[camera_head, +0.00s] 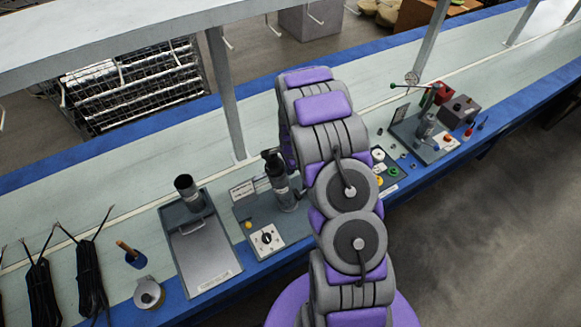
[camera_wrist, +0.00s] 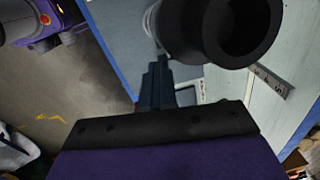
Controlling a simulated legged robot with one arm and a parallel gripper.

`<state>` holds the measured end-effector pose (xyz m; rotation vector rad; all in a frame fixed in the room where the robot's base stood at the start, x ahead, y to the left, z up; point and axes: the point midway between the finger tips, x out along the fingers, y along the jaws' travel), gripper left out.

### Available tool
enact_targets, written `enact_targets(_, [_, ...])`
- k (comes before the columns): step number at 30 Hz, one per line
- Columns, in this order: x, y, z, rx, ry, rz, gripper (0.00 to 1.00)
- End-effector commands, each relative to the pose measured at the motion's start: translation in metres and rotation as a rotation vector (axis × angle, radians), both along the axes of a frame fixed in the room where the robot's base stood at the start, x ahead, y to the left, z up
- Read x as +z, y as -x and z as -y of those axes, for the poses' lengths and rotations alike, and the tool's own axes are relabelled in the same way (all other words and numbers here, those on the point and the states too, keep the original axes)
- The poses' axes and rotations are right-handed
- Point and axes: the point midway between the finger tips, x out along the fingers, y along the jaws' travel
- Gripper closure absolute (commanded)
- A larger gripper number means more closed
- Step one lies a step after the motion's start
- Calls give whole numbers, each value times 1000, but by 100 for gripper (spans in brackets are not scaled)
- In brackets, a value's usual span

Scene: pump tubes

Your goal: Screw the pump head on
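In the head view, a grey pump tube (camera_head: 287,195) stands upright on the middle station. A black pump head (camera_head: 272,160) shows at its top, just left of my arm. I cannot tell whether it is seated on the tube. In the wrist view, a black round part with an open hole, likely the pump head (camera_wrist: 205,35), is close to the camera at the top. My gripper (camera_wrist: 158,75) shows dark fingers beside and below this part. Its fingertips overlap the background, so its opening and any contact are unclear. In the head view my arm hides the gripper.
A tray station (camera_head: 205,260) with a black open cup (camera_head: 187,190) stands to the left. The middle station has a white panel with a black knob (camera_head: 267,238). Another station (camera_head: 425,135) stands at the right. A shelf post (camera_head: 226,95) rises behind. Black cables (camera_head: 92,275) lie far left.

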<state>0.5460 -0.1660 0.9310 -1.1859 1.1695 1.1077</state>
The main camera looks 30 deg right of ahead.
Motion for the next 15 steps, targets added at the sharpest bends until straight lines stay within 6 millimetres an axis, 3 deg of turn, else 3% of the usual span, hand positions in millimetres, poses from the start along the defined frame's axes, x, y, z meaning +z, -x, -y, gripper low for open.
enact_targets(9, [0, 11, -16, -261, 31, 34, 100])
enact_targets(15, [-2, 11, -16, -296, 34, 44, 100])
